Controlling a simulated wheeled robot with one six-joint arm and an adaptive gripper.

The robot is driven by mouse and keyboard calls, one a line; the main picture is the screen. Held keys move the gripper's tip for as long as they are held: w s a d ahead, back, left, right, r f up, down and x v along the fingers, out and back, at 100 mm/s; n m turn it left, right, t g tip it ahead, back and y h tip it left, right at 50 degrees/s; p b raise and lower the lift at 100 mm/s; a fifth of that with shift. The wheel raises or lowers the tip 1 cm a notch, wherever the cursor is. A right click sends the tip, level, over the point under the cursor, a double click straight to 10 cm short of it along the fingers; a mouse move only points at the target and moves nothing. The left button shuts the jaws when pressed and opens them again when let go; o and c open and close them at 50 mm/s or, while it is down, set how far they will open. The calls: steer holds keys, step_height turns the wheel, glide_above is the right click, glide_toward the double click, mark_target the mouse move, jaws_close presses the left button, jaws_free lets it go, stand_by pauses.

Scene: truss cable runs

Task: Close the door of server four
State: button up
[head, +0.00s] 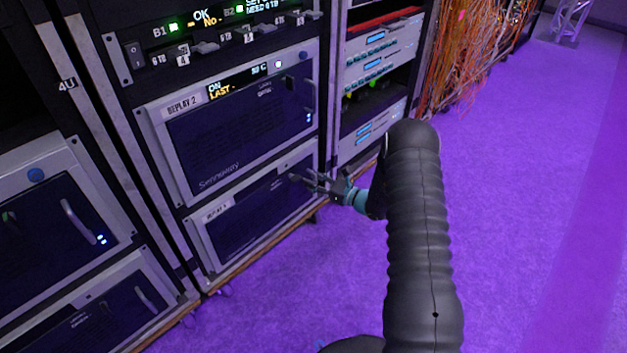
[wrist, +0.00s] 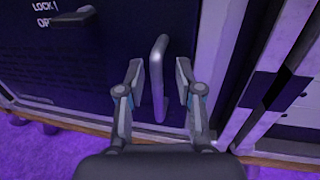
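The lower server door (head: 258,212), below the "REPLAY 2" server (head: 240,130), is a dark panel in a grey frame. Its small label is too blurred to tell whether it is server four. It looks shut or nearly shut. My gripper (head: 308,181) is in front of its right part. In the wrist view, an upright grey bar handle (wrist: 158,80) stands on the dark door, between the two fingers of my gripper (wrist: 159,82). The fingers are apart, with a gap on each side of the handle. Contact is not visible.
More servers with bar handles stand in the left rack (head: 60,225). A rack with blue displays (head: 372,75) and orange cables (head: 465,50) are at the back. The purple floor (head: 530,190) to the right is clear. A wooden edge (head: 262,248) runs under the racks.

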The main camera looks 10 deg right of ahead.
steer(key=v, duration=1.1)
steer(key=shift+s+d, duration=0.25)
steer(key=s+a+f+n+g, duration=0.4)
steer(key=s+g, duration=0.2)
steer(key=s, duration=0.3)
steer(key=s+r+n+g+h, duration=0.2)
steer(key=s+r+n+g, duration=0.35)
steer(key=s, duration=0.25)
steer(key=s+r+n+t+h+p, duration=0.1)
steer(key=s+r+n+h, duration=0.3)
steer(key=r, duration=0.8)
steer(key=s+d+r+n+t+h+p, duration=0.1)
steer(key=s+r+n+t+h+p, duration=0.1)
steer(key=s+r+n, duration=0.4)
steer(key=s+d+r+n+t+h+p, duration=0.1)
steer(key=s+r+n+h, duration=0.5)
steer(key=r, duration=1.2)
steer(key=s+t+p, duration=0.1)
steer(key=s+t, duration=0.1)
steer(key=s, duration=0.1)
steer(key=shift+s+d, duration=0.2)
steer(key=shift+s, duration=0.2)
